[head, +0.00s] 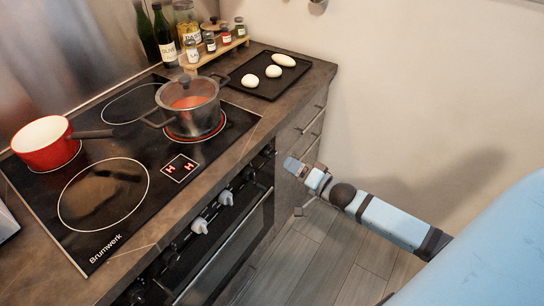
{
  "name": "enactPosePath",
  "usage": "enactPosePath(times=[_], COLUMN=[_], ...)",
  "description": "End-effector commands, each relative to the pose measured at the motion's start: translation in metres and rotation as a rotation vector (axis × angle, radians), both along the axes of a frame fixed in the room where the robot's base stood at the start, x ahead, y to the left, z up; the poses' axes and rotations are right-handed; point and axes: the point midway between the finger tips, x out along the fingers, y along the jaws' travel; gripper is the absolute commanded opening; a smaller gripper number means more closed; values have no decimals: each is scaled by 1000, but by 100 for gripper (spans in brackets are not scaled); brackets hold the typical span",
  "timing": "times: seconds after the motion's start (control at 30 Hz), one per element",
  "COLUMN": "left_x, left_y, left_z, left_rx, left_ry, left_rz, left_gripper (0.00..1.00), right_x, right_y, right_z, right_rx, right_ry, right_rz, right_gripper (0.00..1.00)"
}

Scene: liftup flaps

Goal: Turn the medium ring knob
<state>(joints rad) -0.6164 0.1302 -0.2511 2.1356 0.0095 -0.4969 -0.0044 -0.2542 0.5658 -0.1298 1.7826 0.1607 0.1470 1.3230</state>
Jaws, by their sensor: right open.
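The stove knobs sit in a row on the oven's front, below the counter edge. Two white knobs stand out, one at the middle right (226,198) and one lower left of it (200,226). Darker knobs are hard to make out in the shadow. I cannot tell which one belongs to the medium ring. My right gripper (303,171) is open and empty, to the right of the knobs and apart from them, in front of the drawers. My left gripper is not in view.
The black cooktop (135,208) holds a red pan (46,150) and a steel pot (188,110) with red contents. A black tray (265,88) with white egg-shaped items lies behind. The oven handle (222,262) juts out below the knobs. Floor (335,255) is clear at right.

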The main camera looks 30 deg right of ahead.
Motion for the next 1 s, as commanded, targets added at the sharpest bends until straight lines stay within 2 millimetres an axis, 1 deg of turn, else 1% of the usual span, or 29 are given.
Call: enactPosePath(times=[0.03,0.2,0.3,0.4,0.53,0.83,0.87,0.9,0.97,1.0], left_x=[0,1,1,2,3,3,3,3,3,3], left_y=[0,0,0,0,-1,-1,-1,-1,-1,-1], left_z=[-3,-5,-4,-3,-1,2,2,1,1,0], left_rx=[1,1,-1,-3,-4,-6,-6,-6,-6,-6], left_ry=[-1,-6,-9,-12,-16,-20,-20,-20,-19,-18], left_rz=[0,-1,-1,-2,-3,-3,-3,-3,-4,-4], left_gripper=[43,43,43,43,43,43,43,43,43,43], right_x=[12,44,58,68,75,77,77,76,76,76], right_y=[3,12,16,19,21,22,22,22,22,22], right_z=[0,0,-1,-1,-1,0,0,0,0,0], right_rx=[0,1,-1,-1,-1,-1,-1,-1,-1,-1], right_ry=[-5,-3,-2,0,0,0,0,0,0,0], right_rz=[0,0,0,0,0,0,0,0,0,0], right_gripper=[64,64,64,64,64,64,57,48,34,25])
